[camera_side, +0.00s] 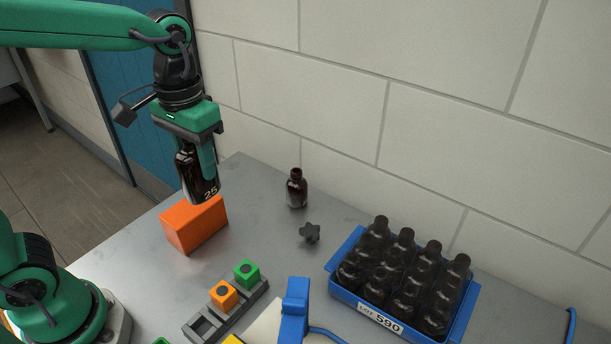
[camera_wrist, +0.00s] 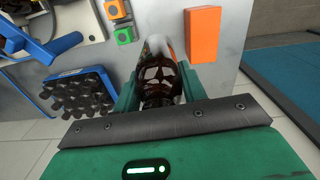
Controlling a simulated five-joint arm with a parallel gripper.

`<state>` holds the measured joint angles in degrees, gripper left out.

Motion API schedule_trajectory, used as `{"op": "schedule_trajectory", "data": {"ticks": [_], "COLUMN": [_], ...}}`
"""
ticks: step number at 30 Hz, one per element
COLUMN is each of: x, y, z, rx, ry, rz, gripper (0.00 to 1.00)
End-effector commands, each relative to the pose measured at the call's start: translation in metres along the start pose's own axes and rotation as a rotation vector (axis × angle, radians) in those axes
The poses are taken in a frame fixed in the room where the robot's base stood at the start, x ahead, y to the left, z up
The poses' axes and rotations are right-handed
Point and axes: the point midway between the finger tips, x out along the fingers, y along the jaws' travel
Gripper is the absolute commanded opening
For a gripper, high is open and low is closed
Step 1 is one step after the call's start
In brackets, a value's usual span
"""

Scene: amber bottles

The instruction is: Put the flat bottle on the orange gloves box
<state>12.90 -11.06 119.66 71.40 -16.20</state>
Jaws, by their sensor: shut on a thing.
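My gripper (camera_side: 198,160) is shut on a dark amber bottle (camera_side: 191,172) marked 25. The bottle hangs upright in the side view, in front of or above the orange gloves box (camera_side: 193,226); the side view alone does not settle the gap. In the wrist view the held bottle (camera_wrist: 159,80) sits between my green fingers, and the orange box (camera_wrist: 201,36) lies to the right of it, apart in the picture. The top of the box looks bare. The upper part of the bottle is hidden by my gripper.
A small amber bottle (camera_side: 296,189) stands near the wall, with a dark knob (camera_side: 310,232) beside it. A blue crate (camera_side: 344,294) of dark bottles is at the right. A grey rack (camera_side: 203,328) holds green and orange blocks. Wall behind; table edge at left.

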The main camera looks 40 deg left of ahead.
Motion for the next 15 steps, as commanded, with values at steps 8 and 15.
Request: {"op": "schedule_trajectory", "data": {"ticks": [8,15], "x": [-0.002,-0.001], "y": [0.000,-0.001], "z": [0.022,0.023], "rx": [0.011,0.011], "ry": [0.001,0.000], "rz": [0.000,0.000], "gripper": [0.16,0.16]}}
